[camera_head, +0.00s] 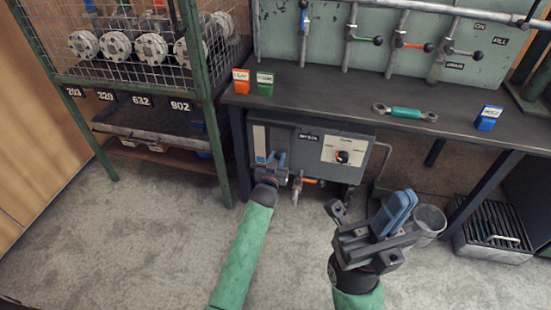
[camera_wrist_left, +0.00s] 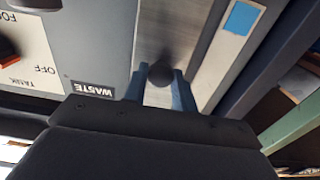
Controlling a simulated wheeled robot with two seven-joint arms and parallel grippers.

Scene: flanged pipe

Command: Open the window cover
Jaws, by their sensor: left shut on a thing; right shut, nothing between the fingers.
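My left gripper (camera_head: 277,162) is at the cabinet front. In the left wrist view its two blue fingers (camera_wrist_left: 161,85) are shut on the knob, one on each side. My right gripper (camera_head: 397,210) is shut and empty, raised in front of the floor right of the cabinet.
A clear cup (camera_head: 430,218) shows beside my right gripper. A wire cage rack (camera_head: 205,110) stands left. The bench top (camera_head: 340,112) overhangs the cabinet. The floor at left is clear.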

